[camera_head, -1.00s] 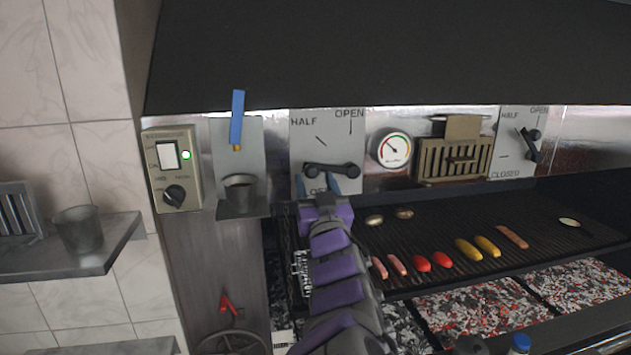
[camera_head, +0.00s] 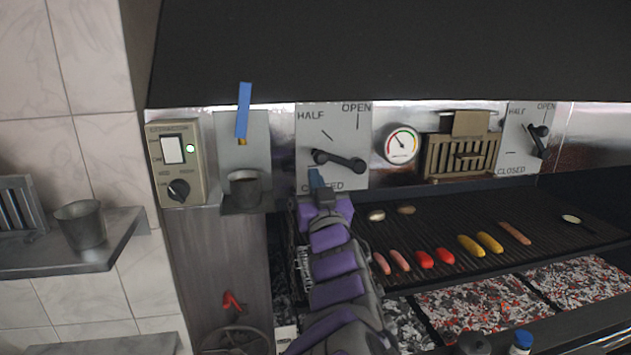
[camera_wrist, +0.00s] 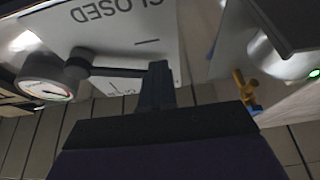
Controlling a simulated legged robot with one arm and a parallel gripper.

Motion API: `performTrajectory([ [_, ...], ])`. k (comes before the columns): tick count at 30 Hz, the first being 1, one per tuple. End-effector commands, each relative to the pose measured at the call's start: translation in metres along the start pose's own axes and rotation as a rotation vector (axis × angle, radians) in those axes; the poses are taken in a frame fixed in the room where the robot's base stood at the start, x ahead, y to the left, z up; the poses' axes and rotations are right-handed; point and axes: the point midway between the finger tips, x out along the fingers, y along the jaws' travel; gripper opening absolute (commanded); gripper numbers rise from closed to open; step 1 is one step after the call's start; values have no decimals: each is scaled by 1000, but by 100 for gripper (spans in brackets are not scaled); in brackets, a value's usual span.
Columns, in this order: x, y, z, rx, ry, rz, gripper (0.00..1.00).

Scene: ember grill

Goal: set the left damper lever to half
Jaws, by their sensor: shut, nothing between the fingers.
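The left damper plate (camera_head: 345,130) is a pale panel marked HALF, OPEN and CLOSED. Its black lever (camera_head: 340,161) runs from a pivot at the right to a knob at the left. It lies a little above level, left end raised, below the HALF tick. My gripper (camera_head: 317,180) is shut and empty, just under the lever's left end. In the wrist view the plate appears upside down, and the lever (camera_wrist: 115,71) reaches to my fingers (camera_wrist: 157,85). They seem to touch it, but the exact contact is hidden.
A round gauge (camera_head: 401,145) and a slatted vent (camera_head: 460,156) are right of the plate. A second damper lever (camera_head: 539,140) is further right. A cup holder (camera_head: 243,190) with a blue strip above it is at the left. Sausages and other food lie on the grill (camera_head: 550,205) below.

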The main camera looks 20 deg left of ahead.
Motion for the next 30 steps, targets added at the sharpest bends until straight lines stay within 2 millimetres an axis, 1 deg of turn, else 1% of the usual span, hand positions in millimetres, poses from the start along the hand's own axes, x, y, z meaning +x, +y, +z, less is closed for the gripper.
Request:
performTrajectory([
  [10,-4,7,-3,5,2,2,0],
  [20,0,0,0,0,0,0,0],
  [23,0,0,0,0,0,0,8],
  [30,-1,3,-1,2,1,1,31],
])
